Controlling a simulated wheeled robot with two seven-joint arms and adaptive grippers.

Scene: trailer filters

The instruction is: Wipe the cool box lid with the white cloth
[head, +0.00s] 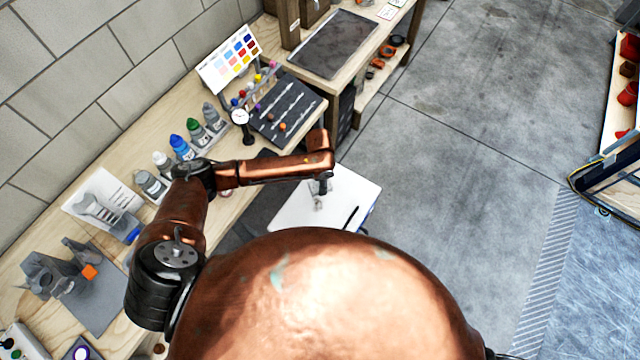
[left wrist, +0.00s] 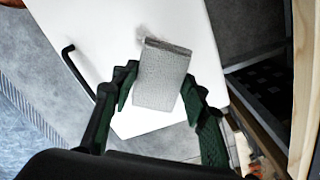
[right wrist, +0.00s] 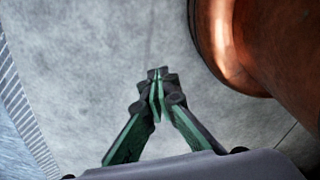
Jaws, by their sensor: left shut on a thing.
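The cool box lid (head: 345,195) is a flat white panel with a black handle (head: 351,217); it fills much of the left wrist view (left wrist: 105,35). My left gripper (head: 321,192) points down over the lid. In the left wrist view its fingers (left wrist: 160,84) are shut on the white cloth (left wrist: 163,70), a greyish folded block. The cloth is at the lid; I cannot tell whether it touches it. A faint grey mark shows beside the cloth's far edge. My right gripper (right wrist: 156,80) is shut and empty over the floor, and hidden in the head view.
A wooden workbench (head: 165,225) along the block wall holds several bottles (head: 182,147), a dial gauge (head: 241,118), a dark tool tray (head: 283,112) and a colour chart (head: 231,60). Concrete floor (head: 465,160) is clear to the right. A red-stocked shelf (head: 618,110) stands far right.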

